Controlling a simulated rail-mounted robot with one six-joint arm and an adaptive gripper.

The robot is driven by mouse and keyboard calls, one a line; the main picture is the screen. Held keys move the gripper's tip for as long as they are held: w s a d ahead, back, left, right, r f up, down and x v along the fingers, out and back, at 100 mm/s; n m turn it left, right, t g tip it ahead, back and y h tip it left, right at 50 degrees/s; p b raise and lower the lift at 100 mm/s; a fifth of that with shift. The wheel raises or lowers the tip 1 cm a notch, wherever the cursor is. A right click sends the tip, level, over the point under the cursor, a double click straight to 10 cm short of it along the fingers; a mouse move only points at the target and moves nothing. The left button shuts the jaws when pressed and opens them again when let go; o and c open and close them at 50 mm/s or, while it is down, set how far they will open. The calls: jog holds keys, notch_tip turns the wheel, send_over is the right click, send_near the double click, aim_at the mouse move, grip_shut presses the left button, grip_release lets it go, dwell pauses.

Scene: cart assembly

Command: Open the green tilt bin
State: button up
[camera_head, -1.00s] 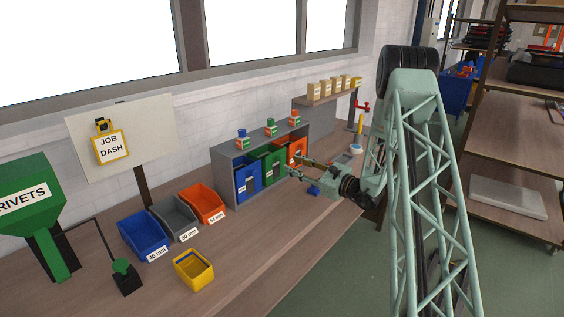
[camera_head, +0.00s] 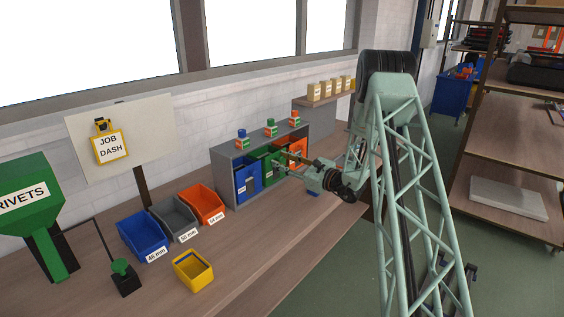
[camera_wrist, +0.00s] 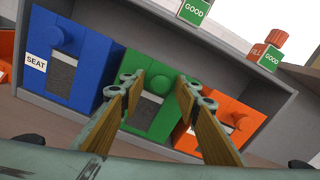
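The green tilt bin (camera_head: 262,159) sits in the grey cabinet between a blue and an orange bin. In the wrist view the green bin (camera_wrist: 148,118) shows a round green knob (camera_wrist: 158,83) and a grey window panel. My gripper (camera_head: 286,165) is at the front of the green bin and partly covers it in the head view. In the wrist view my gripper (camera_wrist: 160,82) is open, with one finger on each side of the knob. The knob appears between the fingertips with gaps on both sides. I cannot tell how deep the fingertips reach around it.
The blue tilt bin (camera_wrist: 78,62) labelled SEAT is to the left, and the orange tilt bin (camera_wrist: 230,118) is close to my right finger. Small boxes (camera_head: 270,128) stand on the cabinet top (camera_wrist: 240,60). Open bins (camera_head: 172,218) stand on the bench to the left.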

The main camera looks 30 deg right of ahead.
jog(key=shift+c, duration=0.9)
grip_shut()
jog(key=shift+s+f, duration=0.15)
jog(key=shift+s, duration=0.05)
jog(key=s+d+f+b, duration=0.2)
jog(key=s+f+b, duration=0.2)
jog(key=s, duration=0.2)
jog(key=shift+d+f, duration=0.3)
jog(key=shift+f, duration=0.1)
